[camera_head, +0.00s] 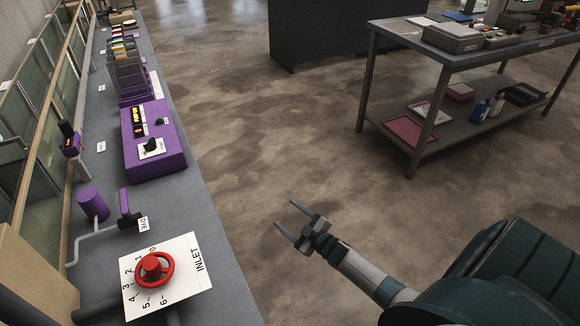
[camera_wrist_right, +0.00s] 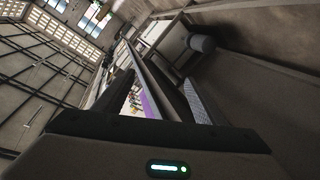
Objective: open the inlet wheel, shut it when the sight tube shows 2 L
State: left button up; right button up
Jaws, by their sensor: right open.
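The red inlet wheel (camera_head: 155,268) sits on a white dial plate (camera_head: 183,252) marked INLET, with numbers from 0 to 6 around it. The plate is on the near end of the grey bench at the left. My right gripper (camera_head: 284,214) is open and empty over the floor, right of the bench and well apart from the wheel. I cannot make out a sight tube or its level in either view. My left gripper is in neither view.
The grey bench (camera_head: 219,262) runs away along the left wall. It carries a purple box (camera_head: 171,161) with controls, a purple cylinder (camera_head: 92,204) by a bent pipe, and racks farther back. A trolley table (camera_head: 451,57) stands at the upper right. The floor between is clear.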

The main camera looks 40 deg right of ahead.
jog(key=s+a+f+m+g, duration=0.2)
jog(key=s+a+f, duration=0.3)
jog(key=s+f, duration=0.35)
jog(key=s+a+f+m+g, duration=0.1)
jog(key=s+a+f+g, duration=0.2)
jog(key=s+a+f, duration=0.55)
jog(key=s+a+f+g, duration=0.1)
jog(key=s+a+f, duration=0.2)
jog(key=s, duration=0.3)
jog(key=s+a+f+m+g, duration=0.1)
jog(key=s+a+f+g, duration=0.1)
jog(key=s+a+f, duration=0.2)
jog(key=s+a+f+g, duration=0.1)
jog(key=s+a+f, duration=0.3)
jog(key=s, duration=0.5)
notch_tip(320, 180, down, 2)
jog(key=shift+f+m+g+y, duration=0.1)
jog(key=shift+m+g+y, duration=0.2)
jog(key=shift+m, duration=0.1)
jog(key=shift+s, duration=0.1)
